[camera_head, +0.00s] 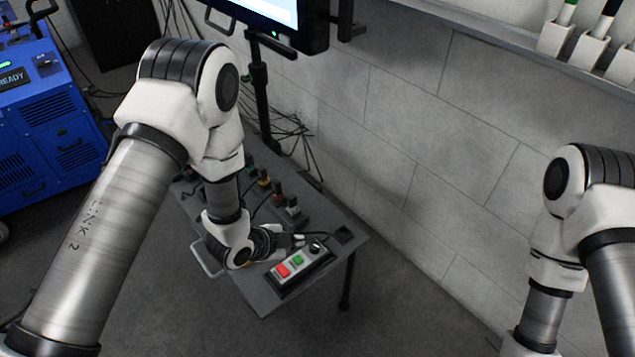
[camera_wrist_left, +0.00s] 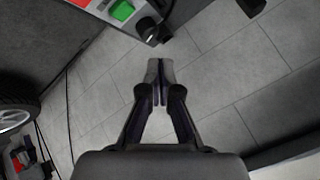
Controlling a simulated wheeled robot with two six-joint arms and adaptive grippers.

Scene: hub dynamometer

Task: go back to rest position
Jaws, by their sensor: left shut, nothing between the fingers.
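My left arm comes in from the left in the head view and reaches down over a small grey table (camera_head: 262,297). My left gripper (camera_head: 297,240) is above the table, beside a control box (camera_head: 300,268) with a red and a green button and a black knob. In the left wrist view, my left gripper (camera_wrist_left: 158,72) is shut and empty. The green button (camera_wrist_left: 122,10) and the black knob (camera_wrist_left: 148,28) show beyond the fingertips, at the top. My right arm shows at the right of the head view. Its gripper is out of the frame.
A blue machine (camera_head: 48,120) stands at the left. A monitor (camera_head: 270,18) on a black post rises behind the table. Several small devices and cables lie on the table's far part. A grey block wall (camera_head: 420,130) runs along the right, with a shelf above.

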